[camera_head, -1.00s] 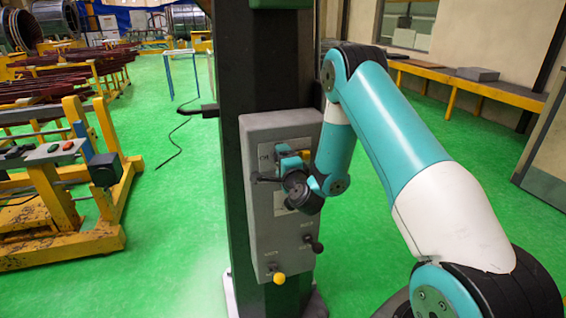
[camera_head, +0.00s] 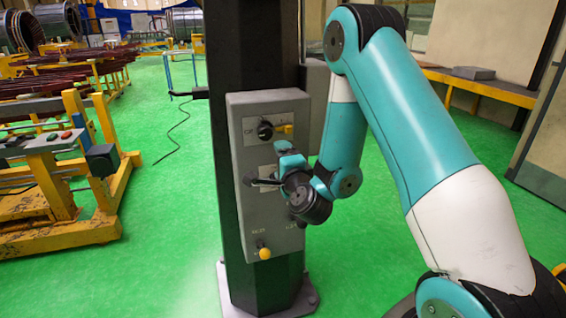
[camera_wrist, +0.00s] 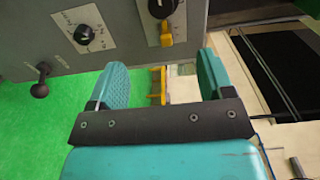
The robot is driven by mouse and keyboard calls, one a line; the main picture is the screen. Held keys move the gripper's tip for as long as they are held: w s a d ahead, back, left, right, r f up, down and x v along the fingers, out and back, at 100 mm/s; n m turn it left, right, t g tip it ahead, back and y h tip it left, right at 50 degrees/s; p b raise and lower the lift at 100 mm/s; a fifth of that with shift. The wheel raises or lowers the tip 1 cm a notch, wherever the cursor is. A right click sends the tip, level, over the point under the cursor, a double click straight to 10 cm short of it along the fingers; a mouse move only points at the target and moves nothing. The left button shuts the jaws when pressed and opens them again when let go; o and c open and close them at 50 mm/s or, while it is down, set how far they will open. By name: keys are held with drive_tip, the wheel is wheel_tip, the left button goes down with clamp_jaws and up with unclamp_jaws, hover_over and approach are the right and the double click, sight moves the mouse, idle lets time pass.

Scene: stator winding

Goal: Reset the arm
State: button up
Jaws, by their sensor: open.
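My gripper (camera_head: 268,172) is in front of the grey control box (camera_head: 238,150), which is mounted on a dark column (camera_head: 252,50). In the wrist view my gripper (camera_wrist: 162,85) has its two teal fingers spread wide, with nothing between them. The control box also shows in the wrist view (camera_wrist: 30,50), beyond the fingertips. It carries a black rotary knob (camera_wrist: 84,34), another black knob with a yellow lever (camera_wrist: 166,38), and a black ball-ended lever (camera_wrist: 40,85). A yellow knob (camera_head: 265,253) is low on the box. My wrist hides part of the box's lower right.
Yellow frames with a small button panel (camera_head: 45,141) stand at the left. A yellow-edged bench (camera_head: 485,85) runs along the right wall. Green floor (camera_head: 165,210) is open left of the column. A black cable (camera_head: 172,130) lies on the floor.

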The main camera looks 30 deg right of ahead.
drive_tip(key=shift+s, duration=0.2)
idle(0.4)
drive_tip(key=s+a+r+n+g+y+b, duration=0.2)
drive_tip(key=a+n+g+y+b, duration=0.1)
drive_tip(key=a+n+y, duration=0.9)
drive_tip(key=s+a+n+g+b, duration=0.1)
drive_tip(key=s+a+n+g, duration=0.4)
drive_tip(key=s, duration=0.4)
drive_tip(key=s+a+n+g+b, duration=0.2)
drive_tip(key=s+a+n+g, duration=0.3)
drive_tip(key=s, duration=0.3)
drive_tip(key=shift+s+a+f+n+g, duration=0.2)
drive_tip(key=shift+s+a+n+g, duration=0.15)
drive_tip(key=shift+a+n, duration=0.3)
drive_tip(key=s+d+n+g+h, duration=0.1)
drive_tip(key=s, duration=0.2)
drive_tip(key=s+d+n+g+h, duration=0.1)
drive_tip(key=s+n, duration=0.1)
drive_tip(key=s, duration=0.2)
drive_tip(key=s+d+n+g+h+b, duration=0.1)
drive_tip(key=s, duration=0.2)
drive_tip(key=shift+s+d+f+n+g, duration=0.1)
drive_tip(key=shift+s+n+g, duration=0.05)
drive_tip(key=shift+n+g, duration=0.15)
drive_tip(key=shift+c, duration=0.2)
